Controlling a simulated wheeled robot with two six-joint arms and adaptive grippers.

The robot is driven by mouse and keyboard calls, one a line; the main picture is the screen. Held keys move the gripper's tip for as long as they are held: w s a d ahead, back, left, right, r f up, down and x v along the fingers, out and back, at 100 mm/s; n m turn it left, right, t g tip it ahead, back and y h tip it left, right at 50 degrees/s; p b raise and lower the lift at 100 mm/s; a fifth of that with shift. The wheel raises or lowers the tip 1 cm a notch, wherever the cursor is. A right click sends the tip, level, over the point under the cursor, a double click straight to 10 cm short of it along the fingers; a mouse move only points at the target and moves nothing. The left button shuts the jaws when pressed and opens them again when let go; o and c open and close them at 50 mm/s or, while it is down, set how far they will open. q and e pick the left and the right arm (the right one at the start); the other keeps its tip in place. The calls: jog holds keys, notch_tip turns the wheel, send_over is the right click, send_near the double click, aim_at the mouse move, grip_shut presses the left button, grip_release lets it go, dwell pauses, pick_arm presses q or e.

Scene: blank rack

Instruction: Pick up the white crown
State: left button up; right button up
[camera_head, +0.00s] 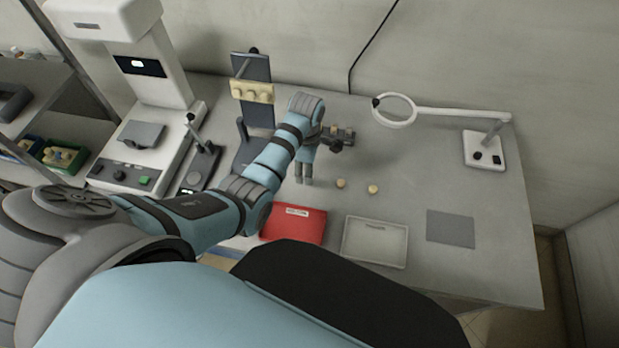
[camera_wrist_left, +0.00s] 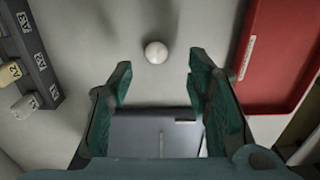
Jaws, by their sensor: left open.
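A small round white piece, likely the white crown (camera_wrist_left: 155,52), lies on the table in the left wrist view, just beyond the fingertips and between their lines. My right gripper is not in view.
A red tray (camera_head: 293,224) and a pale tray (camera_head: 375,242) lie along the front edge. A small rack (camera_head: 338,134) stands behind the gripper. A grey mat (camera_head: 450,229) and a magnifier lamp (camera_head: 484,149) are at right. The table between them is mostly clear.

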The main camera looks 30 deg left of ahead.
pick_arm(q)
jog(key=f, duration=0.2)
jog(key=f+b, duration=0.1)
jog(key=f, duration=0.1)
jog(key=shift+w, duration=0.35)
jog(key=shift+s+r, duration=0.2)
jog(key=shift+r, duration=0.05)
jog(key=shift+c, duration=0.4)
jog(key=c, duration=0.8)
jog(key=shift+o, duration=0.2)
